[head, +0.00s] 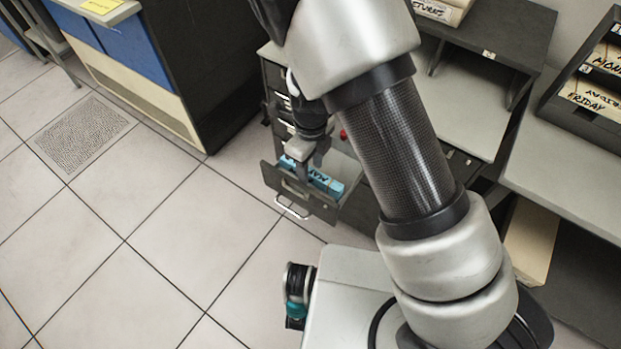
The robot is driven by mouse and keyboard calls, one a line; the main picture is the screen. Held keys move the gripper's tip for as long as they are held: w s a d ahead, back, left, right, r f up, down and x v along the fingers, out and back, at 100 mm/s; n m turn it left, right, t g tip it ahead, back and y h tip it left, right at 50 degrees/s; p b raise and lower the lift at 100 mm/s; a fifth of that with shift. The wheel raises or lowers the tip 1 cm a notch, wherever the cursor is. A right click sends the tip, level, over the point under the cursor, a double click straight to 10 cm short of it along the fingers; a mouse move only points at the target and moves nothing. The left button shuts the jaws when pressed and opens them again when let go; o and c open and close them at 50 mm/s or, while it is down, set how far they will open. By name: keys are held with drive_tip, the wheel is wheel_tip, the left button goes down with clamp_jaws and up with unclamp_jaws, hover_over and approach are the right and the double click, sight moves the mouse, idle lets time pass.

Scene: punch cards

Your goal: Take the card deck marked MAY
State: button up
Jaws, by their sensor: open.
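A blue card deck (327,183) with dark lettering that looks like MAY lies in an open drawer (290,189) of a dark cabinet. The lettering is small and partly hidden. My gripper (297,168) points down into the drawer at the left end of the deck. Its fingers overlap the deck in this view, and I cannot tell whether they touch it. The gripper is open. My arm covers the right part of the drawer and cabinet.
The drawer's metal handle (292,209) sticks out in front. A grey desk (477,110) is at the right, with a rack (583,85) holding decks marked with weekdays. A blue and cream machine (150,85) stands at the upper left.

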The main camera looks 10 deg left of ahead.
clamp_jaws()
drive_tip(key=shift+r, duration=0.1)
idle(0.3)
